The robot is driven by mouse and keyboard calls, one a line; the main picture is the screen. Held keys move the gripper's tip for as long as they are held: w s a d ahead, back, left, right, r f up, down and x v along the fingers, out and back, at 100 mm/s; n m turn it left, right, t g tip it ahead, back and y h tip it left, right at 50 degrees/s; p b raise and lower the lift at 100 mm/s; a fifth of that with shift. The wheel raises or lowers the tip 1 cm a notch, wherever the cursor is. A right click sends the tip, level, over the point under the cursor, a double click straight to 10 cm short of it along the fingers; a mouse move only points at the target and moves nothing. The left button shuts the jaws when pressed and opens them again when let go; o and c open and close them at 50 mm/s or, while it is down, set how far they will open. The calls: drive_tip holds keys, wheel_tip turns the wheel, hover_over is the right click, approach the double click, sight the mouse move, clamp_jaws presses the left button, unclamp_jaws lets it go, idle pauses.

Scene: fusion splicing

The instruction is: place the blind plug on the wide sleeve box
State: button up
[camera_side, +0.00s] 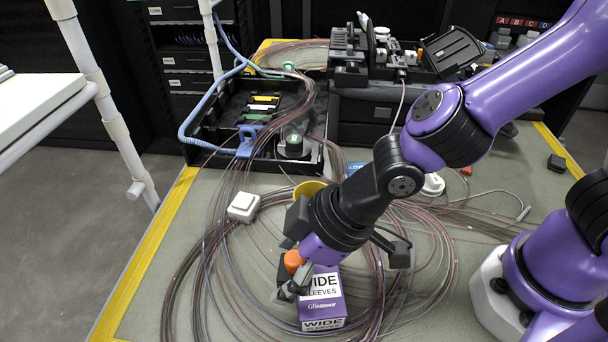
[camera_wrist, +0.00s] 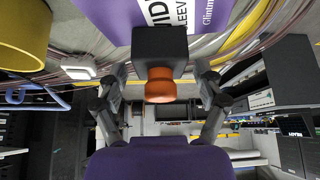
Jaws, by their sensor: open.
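The blind plug, a black block with an orange cap (camera_side: 293,260), is by the upper left of the wide sleeve box (camera_side: 323,303). The box is purple and white with "WIDE SLEEVES" lettering. In the wrist view the plug (camera_wrist: 161,88) is centred between my fingers and overlaps the edge of the box (camera_wrist: 197,14). My gripper (camera_side: 292,284) is open around it; the wrist view shows gaps on both sides of the plug (camera_wrist: 160,72). My gripper hides the plug's base in the side view, so I cannot tell whether it rests on the box.
Loops of cable (camera_side: 230,290) surround the box on the mat. A white block (camera_side: 243,207) lies left, and a yellow ring (camera_side: 309,189) stands behind my wrist. A black tray (camera_side: 230,112) and the splicer (camera_side: 375,55) are at the back.

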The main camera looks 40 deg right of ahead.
drive_tip(key=shift+s+d+r, duration=0.1)
drive_tip(key=shift+d+r, duration=0.05)
drive_tip(key=shift+r, duration=0.4)
drive_tip(key=v, duration=1.1)
drive_tip(key=w+d+r+m+t+h, duration=0.1)
drive_tip(key=d+m+h, duration=0.3)
drive_tip(key=d+m, duration=0.5)
drive_tip(key=d, duration=1.1)
drive_tip(key=shift+r+m+t, duration=0.2)
drive_tip(key=shift+m+t, duration=0.1)
drive_tip(key=shift+w, duration=0.15)
drive_tip(key=shift+o, duration=0.8)
